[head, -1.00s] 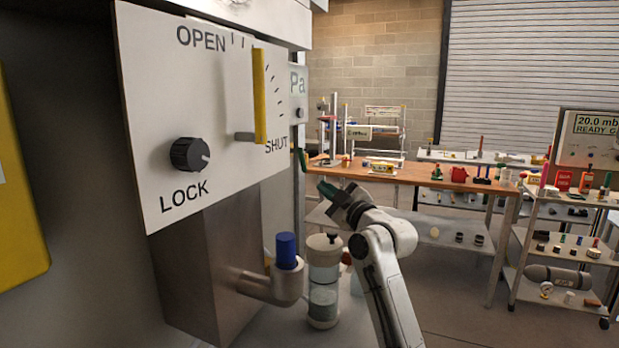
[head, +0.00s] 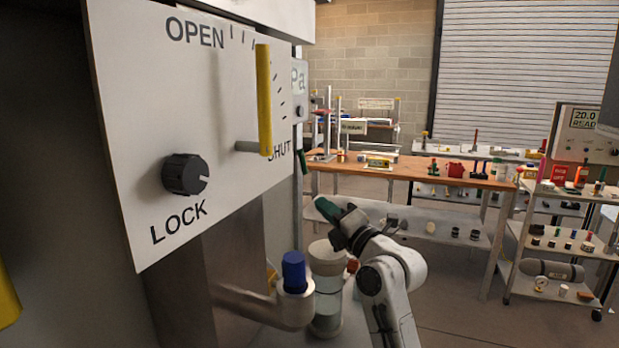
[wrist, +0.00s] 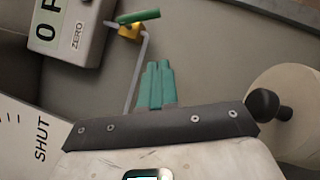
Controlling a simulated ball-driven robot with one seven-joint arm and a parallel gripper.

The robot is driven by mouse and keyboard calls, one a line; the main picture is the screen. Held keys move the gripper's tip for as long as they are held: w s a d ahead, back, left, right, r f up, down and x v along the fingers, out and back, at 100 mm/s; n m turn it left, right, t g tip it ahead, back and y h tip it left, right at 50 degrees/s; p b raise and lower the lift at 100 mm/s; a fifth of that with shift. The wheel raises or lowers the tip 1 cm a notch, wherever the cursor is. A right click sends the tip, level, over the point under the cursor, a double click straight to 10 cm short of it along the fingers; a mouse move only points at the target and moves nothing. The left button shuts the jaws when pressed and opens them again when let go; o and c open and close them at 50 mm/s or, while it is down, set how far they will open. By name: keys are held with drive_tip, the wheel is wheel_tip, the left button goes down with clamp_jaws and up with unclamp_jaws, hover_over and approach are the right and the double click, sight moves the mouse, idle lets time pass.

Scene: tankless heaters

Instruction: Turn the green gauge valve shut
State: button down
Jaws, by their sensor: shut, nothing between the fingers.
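The green gauge valve (wrist: 138,17) shows in the wrist view as a green bar handle on a small yellow body, beside the grey gauge box (wrist: 75,30) marked ZERO. A pale thin tube runs down from the yellow body. In the head view the green handle (head: 304,161) is a thin dark green bar just right of the white panel, below the gauge box. My gripper (wrist: 156,68) has green fingers pressed together and empty. They point towards the valve but are apart from it. In the head view my gripper (head: 322,204) is below and right of the handle.
The white panel (head: 140,110) carries a yellow lever (head: 264,100) and a black LOCK knob (head: 185,175). A blue-capped pipe (head: 293,272) and a clear canister (head: 328,290) stand close to my gripper. A wooden bench (head: 420,171) and a shelf cart (head: 560,195) are farther back.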

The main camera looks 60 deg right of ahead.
sight(303, 162)
drive_tip(key=w+d+r+p, duration=0.3)
drive_tip(key=w+d+p, duration=0.1)
drive_tip(key=w+d, duration=0.2)
drive_tip(key=shift+w+d+r, duration=0.2)
drive_tip(key=shift+w+d, duration=0.05)
drive_tip(key=shift+w, duration=0.3)
drive_tip(key=shift+f+b, duration=0.25)
drive_tip(key=shift+b, duration=1)
drive_tip(key=shift+d+r+n+b, duration=0.1)
drive_tip(key=shift+r+n+b, duration=0.05)
drive_tip(key=shift+n+b, duration=0.15)
